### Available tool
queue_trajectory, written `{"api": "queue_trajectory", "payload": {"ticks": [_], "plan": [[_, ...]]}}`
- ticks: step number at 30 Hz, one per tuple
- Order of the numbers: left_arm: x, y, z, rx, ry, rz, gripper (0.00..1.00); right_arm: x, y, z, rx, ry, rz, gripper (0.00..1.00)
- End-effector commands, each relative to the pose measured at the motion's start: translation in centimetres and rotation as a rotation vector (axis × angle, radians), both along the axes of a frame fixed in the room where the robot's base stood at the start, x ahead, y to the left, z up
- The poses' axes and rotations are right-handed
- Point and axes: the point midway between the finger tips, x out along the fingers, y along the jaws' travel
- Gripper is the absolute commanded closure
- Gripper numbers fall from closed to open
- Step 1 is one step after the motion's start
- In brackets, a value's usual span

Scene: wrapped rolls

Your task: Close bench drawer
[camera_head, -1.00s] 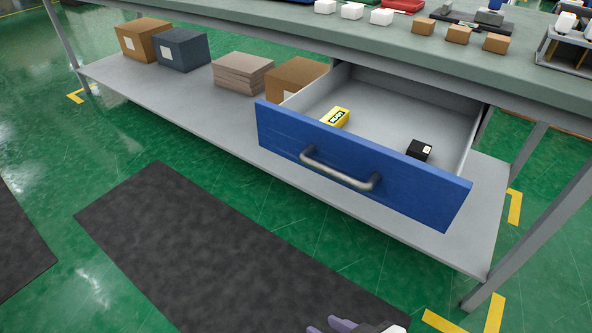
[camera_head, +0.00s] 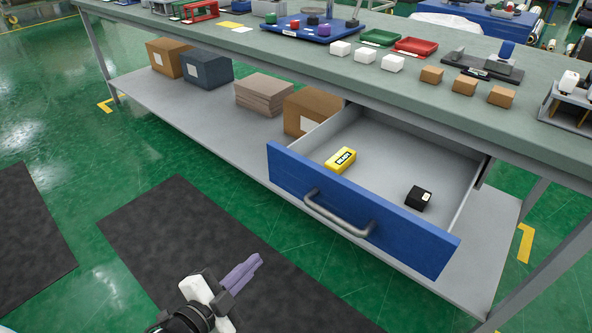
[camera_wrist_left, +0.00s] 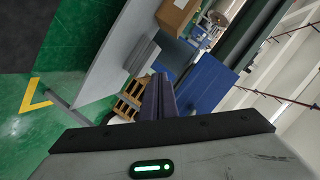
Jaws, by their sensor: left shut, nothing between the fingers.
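The bench drawer has a blue front (camera_head: 355,210) with a grey bar handle (camera_head: 338,214). It stands pulled out from under the worktop, its inside (camera_head: 400,160) in view. A yellow box (camera_head: 340,160) and a small black box (camera_head: 418,198) lie in it. My left gripper (camera_head: 252,264) is shut and empty. It is in front of the drawer, to the left of and lower in the picture than the handle, apart from it. Its fingers also show in the left wrist view (camera_wrist_left: 160,96). My right gripper is not in view.
The green-grey worktop (camera_head: 300,65) over the drawer bears trays, blocks and small boxes. The lower shelf (camera_head: 210,115) holds cartons and a brown stack (camera_head: 263,95). Bench legs stand at both ends. A dark mat (camera_head: 170,240) lies on clear green floor in front.

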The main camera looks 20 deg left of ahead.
Motion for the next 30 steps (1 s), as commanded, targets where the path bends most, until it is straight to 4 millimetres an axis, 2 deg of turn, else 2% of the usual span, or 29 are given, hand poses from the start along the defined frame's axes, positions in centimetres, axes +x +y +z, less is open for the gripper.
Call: {"api": "queue_trajectory", "payload": {"ticks": [1, 3, 6, 8, 14, 30], "plan": [[0.9, 1.1, 3.5, 0.137, -0.095, -0.057, 1.00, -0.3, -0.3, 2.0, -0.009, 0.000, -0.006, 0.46], [1.7, 1.7, 6.0, 0.305, -0.213, -0.131, 1.00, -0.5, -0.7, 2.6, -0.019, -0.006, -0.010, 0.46], [2.1, 2.1, 8.4, 0.482, -0.338, -0.218, 1.00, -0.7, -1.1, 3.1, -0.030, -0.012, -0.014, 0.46], [2.1, 2.2, 9.1, 0.552, -0.387, -0.252, 1.00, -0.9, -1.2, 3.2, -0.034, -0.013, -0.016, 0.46], [3.2, 1.7, 9.6, 0.623, -0.443, -0.290, 1.00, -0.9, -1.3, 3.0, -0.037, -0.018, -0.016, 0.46], [13.1, -1.9, 9.6, 0.617, -0.440, -0.286, 1.00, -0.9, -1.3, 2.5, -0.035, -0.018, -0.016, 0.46]]}}
